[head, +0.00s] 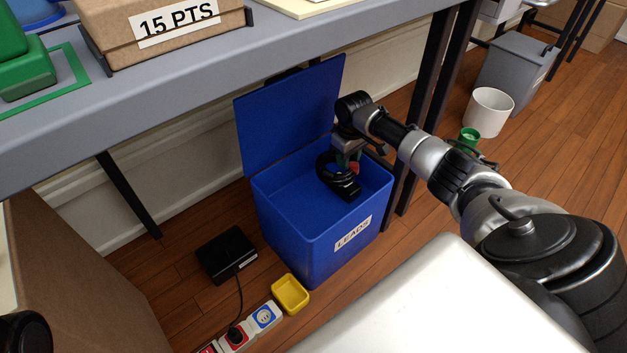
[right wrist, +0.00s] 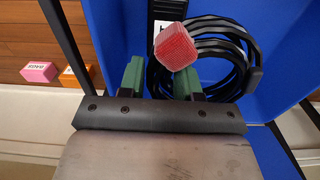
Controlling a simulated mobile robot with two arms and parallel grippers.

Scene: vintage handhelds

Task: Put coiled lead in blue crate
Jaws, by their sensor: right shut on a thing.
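The blue crate (head: 285,230) stands on the wooden floor under the table edge, with a "LEADS" label on its front and its blue lid (head: 285,115) raised at the back. My right gripper (head: 347,158) points down over the crate's opening and is shut on the coiled lead (head: 325,170). The black coil also shows in the right wrist view (right wrist: 240,68), beside the green fingers (right wrist: 160,80), with a red block in front of it. Blue crate walls lie behind it. I cannot tell whether the lead touches the crate's bottom. My left gripper is not in view.
A black box (head: 227,253) with a cord, a power strip (head: 263,315) and a yellow tray (head: 290,293) lie on the floor in front of the crate. A table leg (head: 425,120) stands right behind my right arm. A white bin (head: 489,112) stands further right.

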